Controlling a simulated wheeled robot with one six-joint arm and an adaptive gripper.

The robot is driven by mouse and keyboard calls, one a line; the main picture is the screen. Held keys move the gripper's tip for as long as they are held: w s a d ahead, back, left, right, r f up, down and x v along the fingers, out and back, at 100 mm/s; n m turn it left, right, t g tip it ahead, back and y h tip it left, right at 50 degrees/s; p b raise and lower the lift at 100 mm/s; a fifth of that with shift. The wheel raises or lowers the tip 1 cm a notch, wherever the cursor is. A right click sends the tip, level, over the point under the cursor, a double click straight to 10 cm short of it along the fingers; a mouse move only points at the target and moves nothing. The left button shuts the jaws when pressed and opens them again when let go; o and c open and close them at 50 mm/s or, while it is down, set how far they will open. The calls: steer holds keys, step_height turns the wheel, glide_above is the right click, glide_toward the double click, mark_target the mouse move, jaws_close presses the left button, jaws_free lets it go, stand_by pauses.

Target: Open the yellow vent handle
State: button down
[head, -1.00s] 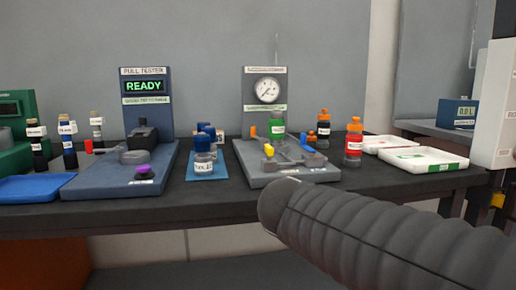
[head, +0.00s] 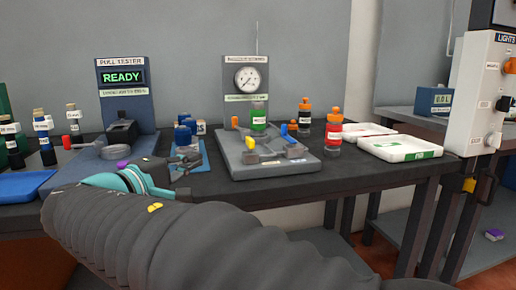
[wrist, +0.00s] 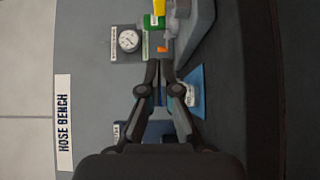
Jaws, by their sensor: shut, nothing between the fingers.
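The yellow vent handle (head: 250,143) is a small upright piece at the front left of the grey gauge station (head: 270,168). A yellow piece at the top edge of the wrist view (wrist: 159,6) appears to be the same handle, partly cut off. My gripper (head: 187,178) is shut and empty, in front of the bench and left of the station, apart from the handle. In the wrist view its fingers (wrist: 160,65) come together below an orange piece (wrist: 163,48) of the station.
Orange-capped bottles (head: 333,130) and white trays (head: 402,148) stand right. The pull tester (head: 125,100) is further left.

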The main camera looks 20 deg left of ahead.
steer(key=p, duration=0.1)
glide_toward(247, 143)
steer(key=w, duration=0.1)
steer(key=w+a, duration=0.1)
steer(key=w, duration=0.2)
steer(key=shift+w+a+r, duration=0.1)
steer(key=shift+a+r, duration=0.05)
steer(key=shift+a, duration=0.25)
steer(key=shift+w+d, duration=0.2)
steer(key=shift+d, duration=0.35)
steer(key=shift+w+d, duration=0.25)
steer(key=shift+d, duration=0.3)
steer(key=shift+w+d, duration=0.35)
steer(key=shift+d, duration=0.15)
